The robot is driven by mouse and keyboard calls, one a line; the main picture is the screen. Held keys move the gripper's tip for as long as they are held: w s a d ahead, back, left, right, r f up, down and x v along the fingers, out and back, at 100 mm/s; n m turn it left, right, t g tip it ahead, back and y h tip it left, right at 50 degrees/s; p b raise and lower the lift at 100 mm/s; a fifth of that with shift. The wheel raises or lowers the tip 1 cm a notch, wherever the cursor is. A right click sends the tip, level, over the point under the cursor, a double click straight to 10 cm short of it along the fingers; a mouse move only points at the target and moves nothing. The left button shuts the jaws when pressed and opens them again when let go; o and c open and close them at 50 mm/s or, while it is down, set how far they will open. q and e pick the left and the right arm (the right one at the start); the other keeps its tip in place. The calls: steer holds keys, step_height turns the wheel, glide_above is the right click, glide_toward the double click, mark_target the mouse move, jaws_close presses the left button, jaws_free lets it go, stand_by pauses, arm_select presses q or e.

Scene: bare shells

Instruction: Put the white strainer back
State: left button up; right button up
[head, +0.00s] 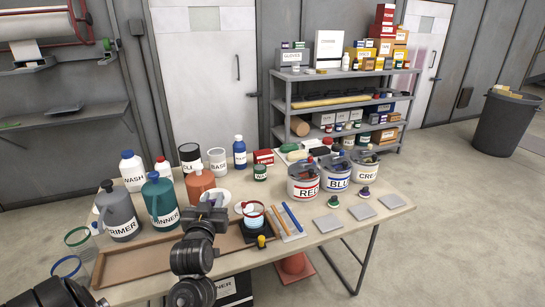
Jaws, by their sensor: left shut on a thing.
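My left gripper (213,207) is over the middle of the table, seen from behind. It is shut on what looks like the white strainer (217,193), a pale round shape just beyond the fingers. The fingers hide part of it, and I cannot tell whether it touches anything below. Hoops with a green rim (78,236) and a blue rim (66,266) stand out at the table's left end. A red-rimmed one (253,209) sits over a pale cup on a dark base, right of my gripper. My right gripper is not in view.
A brown tray (130,262) lies along the table front. Primer (119,215) and thinner (160,199) jugs crowd the left. Buckets marked RED (305,184), BLUE (336,175) and another stand at the right. Grey square plates (328,223) lie at the right front.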

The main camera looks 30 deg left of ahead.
arm_select(q)
steer(key=shift+r, duration=0.1)
steer(key=w+d+f+m+t+h, duration=0.1)
steer(key=d+m+t+h, duration=0.2)
steer(key=d, duration=2.2)
steer(key=m+h, duration=0.3)
steer(key=h, duration=0.3)
steer(key=shift+w+d+m+h, duration=0.25)
steer(key=shift+d+m+h, duration=0.05)
steer(key=shift+h, duration=0.1)
steer(key=shift+f, duration=0.15)
steer(key=shift+a, duration=0.15)
